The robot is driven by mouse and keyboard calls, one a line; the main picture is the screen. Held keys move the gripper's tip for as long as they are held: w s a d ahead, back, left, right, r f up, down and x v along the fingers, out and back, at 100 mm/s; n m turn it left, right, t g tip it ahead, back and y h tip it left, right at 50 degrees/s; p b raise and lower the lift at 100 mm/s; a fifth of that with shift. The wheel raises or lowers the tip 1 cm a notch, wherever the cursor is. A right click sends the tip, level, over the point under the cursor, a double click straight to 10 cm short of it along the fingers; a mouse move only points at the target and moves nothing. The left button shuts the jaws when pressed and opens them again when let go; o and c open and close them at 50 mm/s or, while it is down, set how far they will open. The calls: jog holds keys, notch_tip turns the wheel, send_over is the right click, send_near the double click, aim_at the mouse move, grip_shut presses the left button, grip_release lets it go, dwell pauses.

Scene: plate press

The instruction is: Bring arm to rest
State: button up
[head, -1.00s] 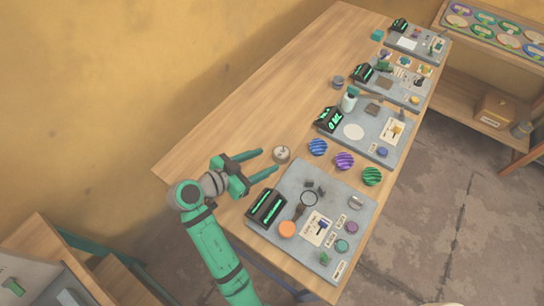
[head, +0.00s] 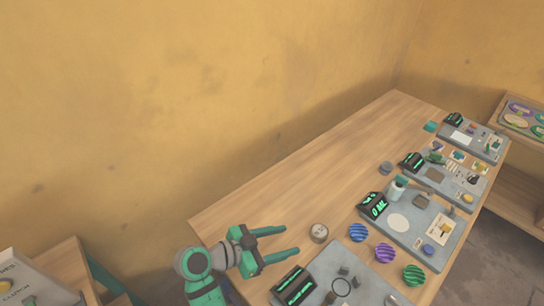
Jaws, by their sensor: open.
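My gripper (head: 284,241) is at the lower middle of the head view, over the near left part of the wooden table (head: 300,172). Its two green fingers stand apart and point right, with nothing between them. A small round grey-beige disc (head: 319,232) lies on the table just right of the fingertips, apart from them. My green arm runs down out of the bottom edge of the picture.
A grey panel (head: 322,268) with a black display lies near the gripper, partly cut off. Blue (head: 358,232), purple (head: 384,252) and green (head: 413,275) striped balls stand right of it. More panels (head: 398,222) line the table's right side. Its back left is bare.

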aim_at(312, 235)
jog(key=x, duration=1.1)
jog(key=shift+d+f, duration=0.1)
jog(key=shift+f, duration=0.05)
jog(key=shift+r, duration=1)
jog(key=shift+f, duration=0.1)
